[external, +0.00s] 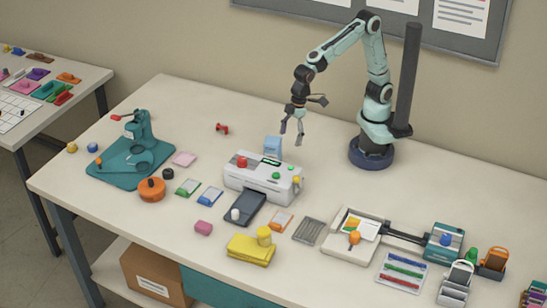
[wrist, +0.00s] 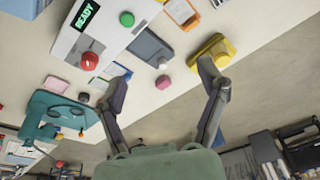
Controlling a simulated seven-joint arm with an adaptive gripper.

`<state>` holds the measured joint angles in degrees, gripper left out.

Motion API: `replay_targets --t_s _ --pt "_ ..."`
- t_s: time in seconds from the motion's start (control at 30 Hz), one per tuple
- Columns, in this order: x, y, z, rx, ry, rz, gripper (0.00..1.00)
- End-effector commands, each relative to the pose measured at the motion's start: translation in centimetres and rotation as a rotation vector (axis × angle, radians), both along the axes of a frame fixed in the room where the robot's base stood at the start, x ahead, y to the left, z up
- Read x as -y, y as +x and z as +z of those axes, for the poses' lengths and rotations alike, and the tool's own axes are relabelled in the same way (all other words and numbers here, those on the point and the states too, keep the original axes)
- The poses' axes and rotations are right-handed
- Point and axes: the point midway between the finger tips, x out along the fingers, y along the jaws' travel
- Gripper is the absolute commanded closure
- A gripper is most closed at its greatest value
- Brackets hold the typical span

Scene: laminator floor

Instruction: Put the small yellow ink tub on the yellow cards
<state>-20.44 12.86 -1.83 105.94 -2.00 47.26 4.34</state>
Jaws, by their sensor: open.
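A small yellow tub (external: 264,235) shows at the back right end of a flat yellow stack (external: 248,251), which I take for the yellow cards, near the front edge of the table. The tub overlaps the stack in both views and looks to stand on it, though its base is hard to see. In the wrist view the tub (wrist: 222,60) is at one end of the stack (wrist: 207,47), by my right finger. My gripper (external: 291,130) is open and empty, high above the table behind the white laminator; it also shows in the wrist view (wrist: 165,78).
The white laminator (external: 262,185) stands mid-table, with a dark tray (external: 246,207) in front. A teal press (external: 132,157) and orange tub (external: 151,190) are left. A grey grille (external: 309,230) and paper trimmer (external: 350,249) are right. The back left of the table is mostly clear.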

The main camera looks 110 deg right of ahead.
Motion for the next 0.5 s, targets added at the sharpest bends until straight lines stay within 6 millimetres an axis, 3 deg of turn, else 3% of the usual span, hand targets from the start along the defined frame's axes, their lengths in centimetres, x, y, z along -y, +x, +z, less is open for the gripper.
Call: replay_targets --t_s 0.03,0.1,0.2,0.3,0.4,0.5 --pt "2.9 -3.2 1.3 -0.028 -0.001 -0.035 0.27" --pt "6.1 -8.0 2.1 -0.079 -0.006 -0.069 0.27" --pt "9.2 -14.5 2.0 -0.145 -0.009 -0.112 0.27" --pt "10.7 -19.5 1.3 -0.197 -0.01 -0.14 0.27" --pt "11.3 -22.7 0.4 -0.229 -0.009 -0.157 0.27" --pt "11.5 -24.1 0.0 -0.246 -0.009 -0.164 0.27"
